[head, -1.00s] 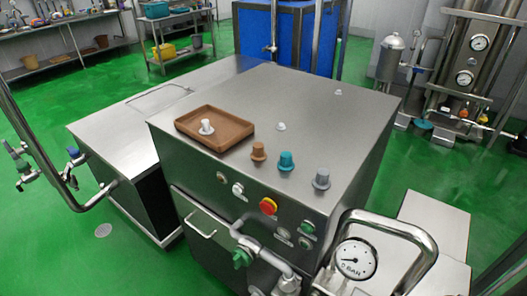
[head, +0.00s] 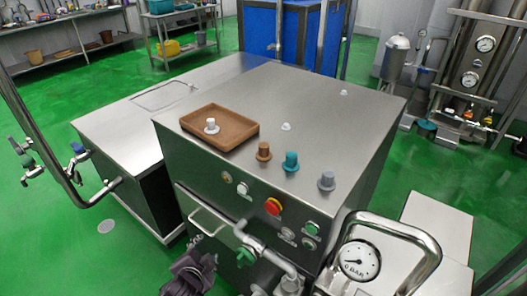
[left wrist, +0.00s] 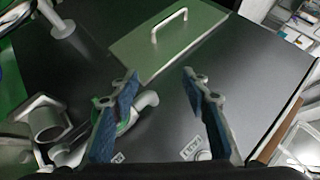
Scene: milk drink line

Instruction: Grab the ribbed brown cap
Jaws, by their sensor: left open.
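The ribbed brown cap (head: 264,151) stands on the steel cabinet top, near its front edge, at the left end of a row with a teal cap (head: 291,161) and a grey cap (head: 327,180). My left gripper (head: 192,270) is low in front of the cabinet, below and left of the brown cap and well apart from it. In the left wrist view its two blue-padded fingers (left wrist: 160,74) are spread with nothing between them. I cannot make out the brown cap in that view. My right gripper is not in view.
A brown tray (head: 248,136) holding a white cap (head: 211,126) sits behind the brown cap to the left. Buttons, a handle (head: 210,226), pipes with a green valve (head: 246,256) and a pressure gauge (head: 360,260) crowd the cabinet front. The rear cabinet top is mostly clear.

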